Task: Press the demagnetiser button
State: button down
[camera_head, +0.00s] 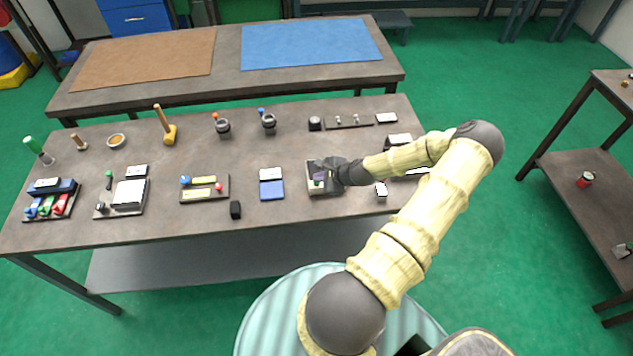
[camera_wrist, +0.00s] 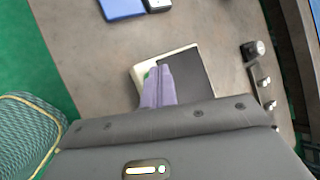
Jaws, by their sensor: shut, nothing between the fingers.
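The device under my gripper looks like the demagnetiser (camera_head: 312,167), a small pale box with a dark top plate on the front table. In the wrist view the demagnetiser (camera_wrist: 188,70) shows its pale edge and dark plate. A small green spot, apparently its button (camera_wrist: 147,73), shows at the left edge of my fingertips, mostly hidden by them. My gripper (camera_head: 319,177) is shut and empty, with its purple fingers over the left part of the box. In the wrist view my gripper (camera_wrist: 158,72) covers that part, and I cannot tell whether it touches the button.
A blue pad (camera_head: 271,190) lies left of the device, and a black block (camera_head: 235,210) further left. A small white-topped block (camera_head: 381,190) stands close on the right. A rail with small knobs (camera_head: 348,122) lies behind. Bare tabletop lies in front of the device.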

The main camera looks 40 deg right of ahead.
notch_tip(320, 180, up, 6)
jog(key=p, duration=0.3)
jog(key=shift+f+p, duration=0.15)
jog(key=shift+p, duration=0.2)
jog(key=s+a+r+n+g, duration=0.1)
jog(key=a+r+n+g, duration=0.45)
jog(key=a+n, duration=0.75)
jog(key=s+a+r+n+b, duration=0.1)
jog(key=s+a+r+n, duration=0.4)
jog(key=a+r, duration=0.3)
jog(key=s+a+r+n+h+b, duration=0.1)
jog(key=s+a+r+n, duration=0.4)
jog(key=r, duration=0.5)
jog(key=a+n+g, duration=0.1)
jog(key=a+n, duration=0.1)
jog(key=a, duration=0.1)
jog(key=shift+s+a+h, duration=0.25)
jog(key=shift+s+h, duration=0.05)
jog(key=shift+r, duration=0.1)
